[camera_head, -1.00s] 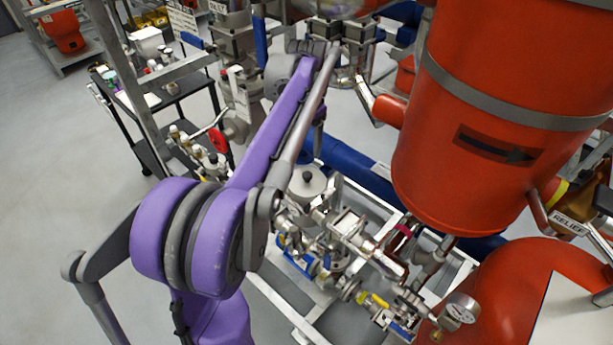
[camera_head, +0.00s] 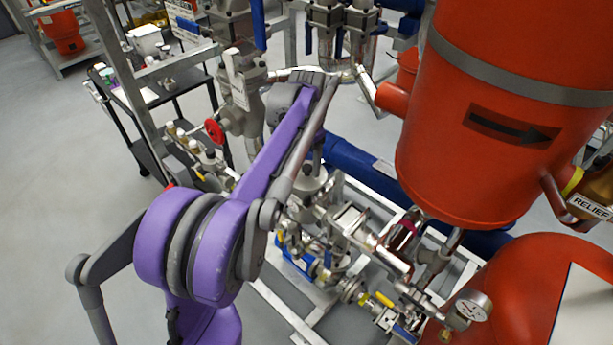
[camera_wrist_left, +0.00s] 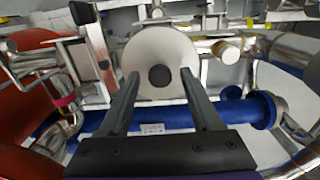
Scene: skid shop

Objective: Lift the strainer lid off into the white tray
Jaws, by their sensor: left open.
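The strainer lid (camera_head: 311,183) is a round grey disc on the strainer body, partly hidden by my left arm in the head view. In the left wrist view the lid (camera_wrist_left: 160,48) is a pale disc with a dark round knob at its middle. My left gripper (camera_wrist_left: 159,76) is open, one finger to each side of the knob. The fingers appear apart from the knob; their height above the lid is hard to tell. In the head view my left gripper (camera_head: 318,155) points down over the lid. My right gripper is not in view. I cannot surely identify the white tray.
A big red vessel (camera_head: 480,130) stands to the right. A blue pipe (camera_head: 355,165) runs behind the strainer. Valves and a gauge (camera_head: 472,306) crowd the front. A flat white surface (camera_head: 585,315) is cut off at lower right. A black cart (camera_head: 150,95) stands at left.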

